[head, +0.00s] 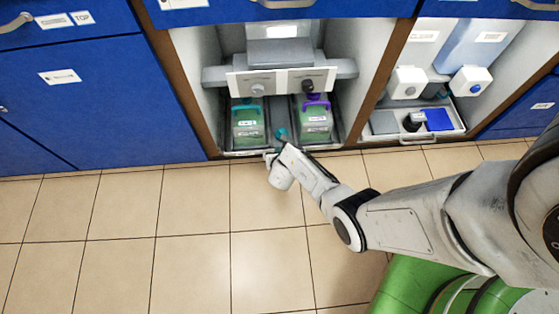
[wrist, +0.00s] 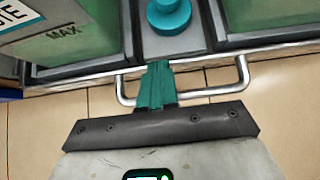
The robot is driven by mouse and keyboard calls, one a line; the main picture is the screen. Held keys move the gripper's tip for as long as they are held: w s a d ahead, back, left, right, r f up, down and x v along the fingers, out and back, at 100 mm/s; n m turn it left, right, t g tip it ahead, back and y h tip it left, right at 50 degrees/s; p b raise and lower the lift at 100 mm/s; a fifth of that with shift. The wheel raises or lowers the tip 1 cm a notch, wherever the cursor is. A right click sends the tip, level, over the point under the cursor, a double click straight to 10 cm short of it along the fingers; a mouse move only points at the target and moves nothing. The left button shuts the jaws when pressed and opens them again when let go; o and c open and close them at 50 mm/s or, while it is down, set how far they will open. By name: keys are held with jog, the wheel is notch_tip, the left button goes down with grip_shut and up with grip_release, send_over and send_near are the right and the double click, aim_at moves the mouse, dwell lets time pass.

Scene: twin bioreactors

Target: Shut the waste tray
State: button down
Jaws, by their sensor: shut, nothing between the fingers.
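The waste tray (head: 236,153) sits low in the left open bay and holds two green-tinted containers, one with a teal cap (head: 247,117) and one with a purple handle (head: 315,117). In the head view its front edge lies close to the bay's front; how far it stands out is hard to tell. The wrist view shows the tray's metal bar handle (wrist: 212,92) and a teal knob (wrist: 169,14) between the containers. My gripper (wrist: 157,68) is shut and empty, its teal fingers over the handle, tips near the tray front. Contact cannot be told. My arm hides part of the front.
The right bay holds another tray (head: 410,138) with a blue block (head: 438,119) and a dark-topped item. Blue cabinet doors (head: 110,95) stand to the left, and a brown post divides the bays. The tiled floor (head: 190,220) in front is clear.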

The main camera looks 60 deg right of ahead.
aim_at(277, 142)
jog(key=shift+w+d, duration=1)
jog(key=shift+d, duration=0.25)
jog(key=shift+r, duration=0.1)
